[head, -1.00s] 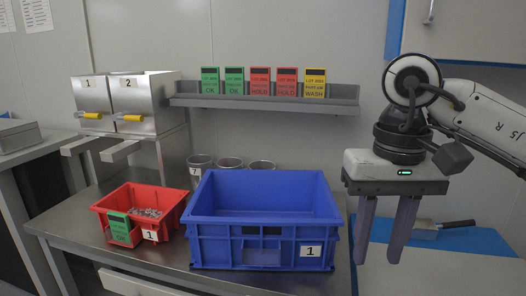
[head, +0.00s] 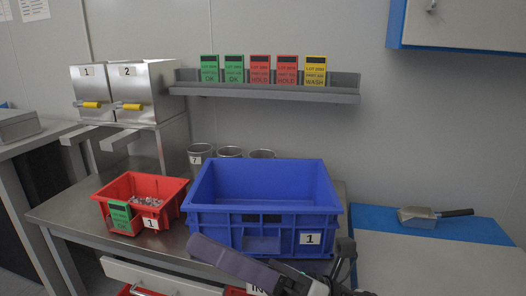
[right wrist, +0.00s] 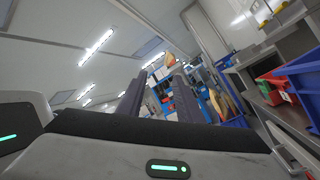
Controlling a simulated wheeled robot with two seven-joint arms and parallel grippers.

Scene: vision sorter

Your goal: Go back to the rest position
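My right gripper (head: 226,258) is low in the head view, in front of the blue crate and overlapping its lower front edge in the picture. One long purple-grey finger shows there, pointing left. In the right wrist view, the two fingers (right wrist: 160,80) stand apart with nothing between them, so it is open and empty. It points out into the room with the ceiling lights ahead. My left gripper is in neither view.
The blue crate (head: 325,208) and a red bin (head: 175,207) holding small parts stand on the metal bench. Steel dispensers (head: 137,96) stand at left. A shelf (head: 345,88) holds several coloured cards. A scoop (head: 419,219) lies on a blue surface at right, where there is free room.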

